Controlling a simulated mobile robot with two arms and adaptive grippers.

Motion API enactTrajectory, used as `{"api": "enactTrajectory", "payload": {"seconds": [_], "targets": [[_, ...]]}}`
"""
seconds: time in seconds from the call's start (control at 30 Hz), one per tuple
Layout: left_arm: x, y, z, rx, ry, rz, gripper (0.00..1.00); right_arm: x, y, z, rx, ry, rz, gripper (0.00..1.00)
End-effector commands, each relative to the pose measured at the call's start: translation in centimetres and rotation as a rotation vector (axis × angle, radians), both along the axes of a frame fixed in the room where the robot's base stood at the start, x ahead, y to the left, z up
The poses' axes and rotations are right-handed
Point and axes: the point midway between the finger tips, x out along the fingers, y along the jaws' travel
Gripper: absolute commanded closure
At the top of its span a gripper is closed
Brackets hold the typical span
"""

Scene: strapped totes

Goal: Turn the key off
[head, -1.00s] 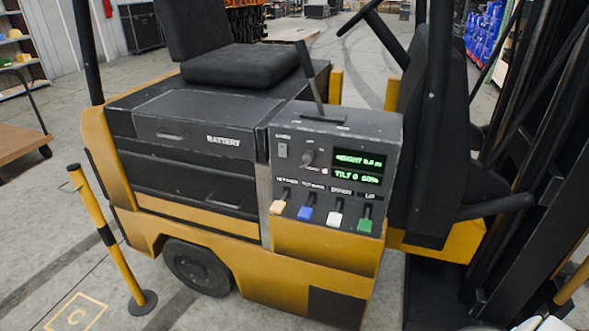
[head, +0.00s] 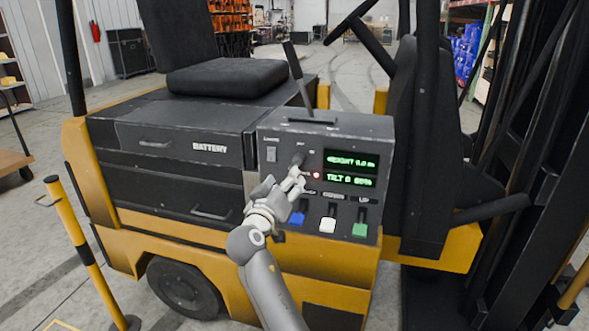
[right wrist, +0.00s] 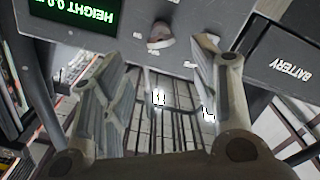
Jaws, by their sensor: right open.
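The key (head: 298,159) is a small dark grey knob on the sloped dark control panel (head: 349,136) of a yellow and black forklift. My right gripper (head: 296,178) is just below the key in the head view. In the right wrist view, the key (right wrist: 160,36) shows near the top, between and slightly beyond the tips of my open right gripper (right wrist: 165,57). I see no clear contact with the key. The green display (head: 351,168) is lit, reading height and tilt, and a small red light (head: 317,175) glows. My left gripper is not in view.
A blue lever (head: 297,217), a white lever (head: 328,224) and a green lever (head: 360,228) stand close below my right gripper. A rocker switch (head: 271,154) is left of the key. A tall lever (head: 297,72) rises behind the panel. A yellow post (head: 80,240) stands at the left.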

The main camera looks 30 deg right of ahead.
Motion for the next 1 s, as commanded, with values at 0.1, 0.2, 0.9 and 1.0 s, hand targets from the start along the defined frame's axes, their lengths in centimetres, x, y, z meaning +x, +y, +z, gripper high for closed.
{"api": "enactTrajectory", "payload": {"seconds": [0.1, 0.2, 0.9, 1.0], "targets": [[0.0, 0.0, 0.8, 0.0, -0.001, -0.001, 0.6, 1.3, -1.7, 0.3, -0.003, 0.002, -0.002, 0.45], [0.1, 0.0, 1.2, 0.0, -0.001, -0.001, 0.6, 2.7, -3.2, 0.3, -0.003, 0.004, 0.0, 0.45], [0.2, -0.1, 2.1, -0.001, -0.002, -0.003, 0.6, 6.3, -7.4, -0.1, 0.0, 0.003, 0.003, 0.45], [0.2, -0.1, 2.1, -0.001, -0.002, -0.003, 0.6, 6.3, -7.4, -0.1, 0.0, 0.002, 0.003, 0.5]]}}
